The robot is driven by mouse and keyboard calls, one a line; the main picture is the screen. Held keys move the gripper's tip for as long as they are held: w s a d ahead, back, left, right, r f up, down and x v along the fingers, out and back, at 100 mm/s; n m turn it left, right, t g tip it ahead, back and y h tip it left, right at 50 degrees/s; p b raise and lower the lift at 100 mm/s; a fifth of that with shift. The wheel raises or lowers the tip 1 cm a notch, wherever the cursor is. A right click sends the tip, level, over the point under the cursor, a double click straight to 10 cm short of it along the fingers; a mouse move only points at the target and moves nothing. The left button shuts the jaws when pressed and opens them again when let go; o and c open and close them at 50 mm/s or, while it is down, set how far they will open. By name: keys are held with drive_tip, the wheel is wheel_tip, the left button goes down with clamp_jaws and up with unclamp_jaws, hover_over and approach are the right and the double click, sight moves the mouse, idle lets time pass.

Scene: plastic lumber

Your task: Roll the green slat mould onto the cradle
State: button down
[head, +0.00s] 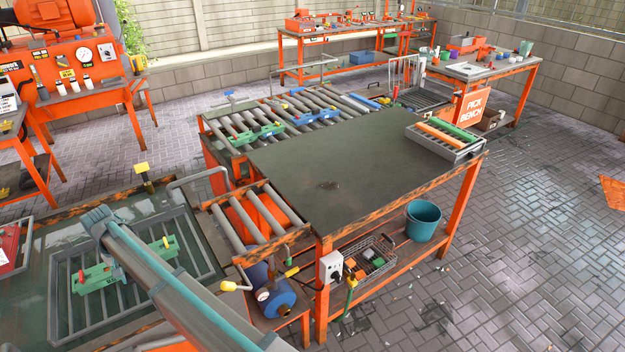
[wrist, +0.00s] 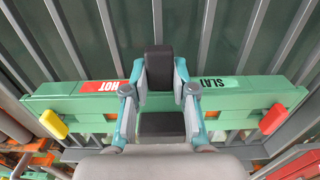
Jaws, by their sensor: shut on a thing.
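A long green slat mould (wrist: 80,103) lies across the wrist view, with a red HOT label, a SLAT label, a yellow knob at its left end and a red one at its right. My gripper (wrist: 160,92) is shut on its middle. In the head view the mould (head: 93,279) is over the grey slatted frame (head: 58,308) in the dark tank at lower left; my arm hides its middle and the gripper. I cannot tell whether it touches the bars, or whether this frame is the cradle. Another green mould (head: 258,136) sits on the roller conveyor (head: 229,123).
A short roller section (head: 262,224) lies right of the tank, beside a dark-topped table (head: 330,165). A blue mould (head: 311,116) is on the conveyor. A yellow-topped post (head: 141,168) stands at the tank's back edge. A red item (head: 9,245) is at far left.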

drive_tip(key=c, duration=0.9)
unclamp_jaws()
drive_tip(key=shift+r, duration=0.1)
drive_tip(key=shift+o, duration=0.4)
drive_tip(key=o, duration=0.4)
drive_tip(key=shift+c, duration=0.2)
drive_tip(key=shift+r+p, duration=1.4)
drive_tip(key=shift+r, duration=2.05)
